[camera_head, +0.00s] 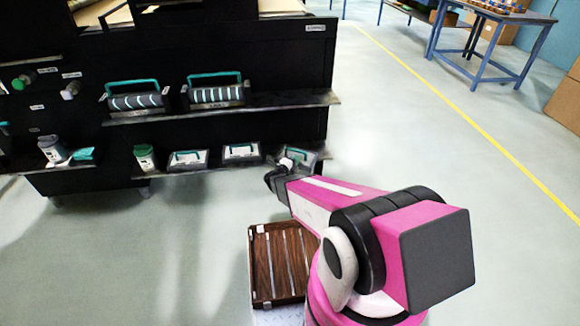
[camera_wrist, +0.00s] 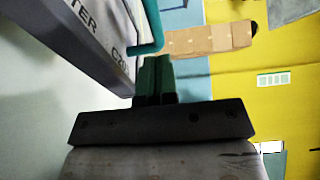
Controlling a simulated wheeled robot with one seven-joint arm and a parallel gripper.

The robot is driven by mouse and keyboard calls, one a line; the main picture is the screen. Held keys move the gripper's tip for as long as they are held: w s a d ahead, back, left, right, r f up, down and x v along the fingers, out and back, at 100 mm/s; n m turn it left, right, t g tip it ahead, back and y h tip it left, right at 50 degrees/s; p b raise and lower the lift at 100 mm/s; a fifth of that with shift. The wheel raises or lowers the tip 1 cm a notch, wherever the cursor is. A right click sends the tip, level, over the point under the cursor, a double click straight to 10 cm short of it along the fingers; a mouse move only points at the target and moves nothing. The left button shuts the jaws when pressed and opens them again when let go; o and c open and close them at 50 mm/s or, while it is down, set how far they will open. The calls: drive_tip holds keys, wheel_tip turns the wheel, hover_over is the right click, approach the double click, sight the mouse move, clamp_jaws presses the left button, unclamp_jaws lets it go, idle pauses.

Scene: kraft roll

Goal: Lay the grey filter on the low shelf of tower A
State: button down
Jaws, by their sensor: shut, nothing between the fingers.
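The grey filter (camera_head: 312,158) has a teal handle and sits at the right end of the low shelf (camera_head: 215,166) of the black tower (camera_head: 270,65). My arm partly hides it. In the wrist view the filter (camera_wrist: 75,35) fills the upper left, with printed lettering on its face. Its teal handle (camera_wrist: 148,25) comes down close to my fingertips; I cannot tell whether they touch. My gripper (camera_wrist: 156,78) is shut and empty; in the head view it (camera_head: 272,178) is at the shelf's front edge, beside the filter. The tower's label is too small to read.
Two pale boxes with teal handles (camera_head: 188,159) (camera_head: 241,152) and a green-lidded jar (camera_head: 145,157) stand on the low shelf. Two striped dark units (camera_head: 135,101) (camera_head: 216,95) stand on the shelf above. A brown slatted tray (camera_head: 277,262) is below my arm.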

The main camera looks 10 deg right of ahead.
sight(292, 155)
drive_tip(key=shift+w+a, duration=0.1)
drive_tip(key=shift+w, duration=1.65)
drive_tip(key=w, duration=0.5)
drive_tip(key=shift+w, duration=0.2)
drive_tip(key=shift+s, duration=0.1)
